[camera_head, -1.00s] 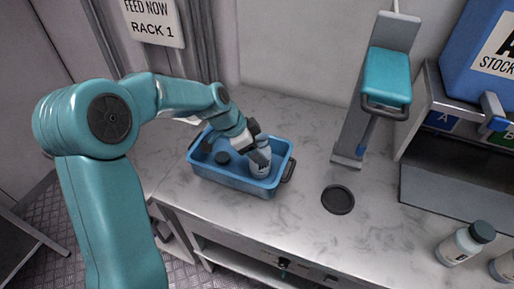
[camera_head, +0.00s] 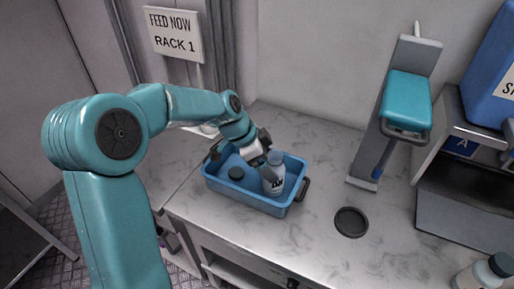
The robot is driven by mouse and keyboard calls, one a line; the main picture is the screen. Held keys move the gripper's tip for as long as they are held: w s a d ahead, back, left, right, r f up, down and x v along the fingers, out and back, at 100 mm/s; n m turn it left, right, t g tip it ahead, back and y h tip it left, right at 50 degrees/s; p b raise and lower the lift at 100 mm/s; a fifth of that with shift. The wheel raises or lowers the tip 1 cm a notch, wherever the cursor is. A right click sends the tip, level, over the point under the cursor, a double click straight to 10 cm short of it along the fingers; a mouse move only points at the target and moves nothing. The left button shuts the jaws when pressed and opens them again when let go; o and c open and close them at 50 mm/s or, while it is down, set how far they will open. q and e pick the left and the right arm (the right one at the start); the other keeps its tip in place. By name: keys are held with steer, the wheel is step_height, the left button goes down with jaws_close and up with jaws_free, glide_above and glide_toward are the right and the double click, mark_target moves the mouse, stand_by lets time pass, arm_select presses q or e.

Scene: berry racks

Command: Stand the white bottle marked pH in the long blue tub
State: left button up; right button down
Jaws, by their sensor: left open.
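The long blue tub (camera_head: 250,197) stands on the marbled counter. A white bottle (camera_head: 273,177) with dark lettering stands upright inside it, towards the right end. The lettering is too small to read surely. My left gripper (camera_head: 255,153) is open, just behind and to the left of the bottle's upper part. I cannot tell whether a finger still touches the bottle. My right gripper is out of view.
A black disc (camera_head: 351,222) lies on the counter right of the tub. A teal-headed stand (camera_head: 405,100) and a grey rack with a blue bin (camera_head: 482,75) are at the right. Another dark-capped white bottle (camera_head: 470,279) is at the lower right. Counter around the disc is clear.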

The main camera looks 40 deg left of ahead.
arm_select(q)
steer(key=v, duration=0.9)
steer(key=shift+r, duration=0.25)
steer(key=shift+s+a, duration=0.1)
steer(key=shift+a, duration=0.05)
steer(key=shift+s, duration=0.1)
